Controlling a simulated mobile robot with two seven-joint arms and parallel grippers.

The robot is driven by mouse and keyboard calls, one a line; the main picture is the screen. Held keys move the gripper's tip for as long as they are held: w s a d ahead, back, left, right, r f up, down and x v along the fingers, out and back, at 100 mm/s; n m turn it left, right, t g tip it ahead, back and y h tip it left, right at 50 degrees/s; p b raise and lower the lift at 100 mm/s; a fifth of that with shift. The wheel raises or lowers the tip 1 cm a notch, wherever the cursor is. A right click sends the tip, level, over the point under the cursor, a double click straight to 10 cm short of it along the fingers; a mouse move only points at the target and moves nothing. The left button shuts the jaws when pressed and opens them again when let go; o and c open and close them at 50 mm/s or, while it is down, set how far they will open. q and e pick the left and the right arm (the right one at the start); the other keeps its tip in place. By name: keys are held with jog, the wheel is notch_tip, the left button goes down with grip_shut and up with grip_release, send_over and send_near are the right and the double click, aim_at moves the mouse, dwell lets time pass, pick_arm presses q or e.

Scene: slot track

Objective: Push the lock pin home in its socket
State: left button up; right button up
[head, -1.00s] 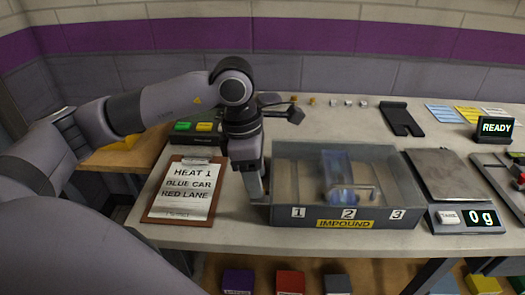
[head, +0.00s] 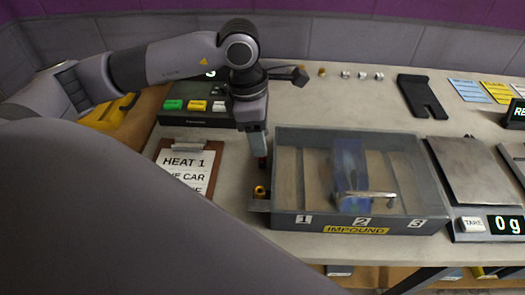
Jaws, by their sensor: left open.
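A small brass-coloured piece, which looks like the lock pin (head: 260,192), stands at a dark bracket (head: 259,205) by the left front corner of the grey impound box (head: 345,222). How deep it sits in its socket I cannot tell. My left gripper (head: 262,163) is open and empty, pointing down just behind and above the pin, beside the box's left wall. It looks apart from the pin. A blue piece (head: 349,170) is in the box around bay 2, with a metal bar handle (head: 368,194) in front of it. My right gripper is not in view.
A clipboard (head: 187,166) lies to the left, partly hidden by my arm. A button box (head: 195,107) stands behind it. Small brass and silver pieces (head: 345,74) and a dark slotted plate (head: 421,96) lie at the back. A scale (head: 475,170) stands right of the box.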

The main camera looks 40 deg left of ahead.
pick_arm(q)
jog(key=f, duration=0.4)
jog(key=shift+w+f+p, duration=0.25)
jog(key=shift+w+p, duration=0.05)
jog(key=shift+p, duration=0.1)
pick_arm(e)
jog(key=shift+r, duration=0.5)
pick_arm(q)
jog(key=shift+c, duration=0.3)
grip_shut()
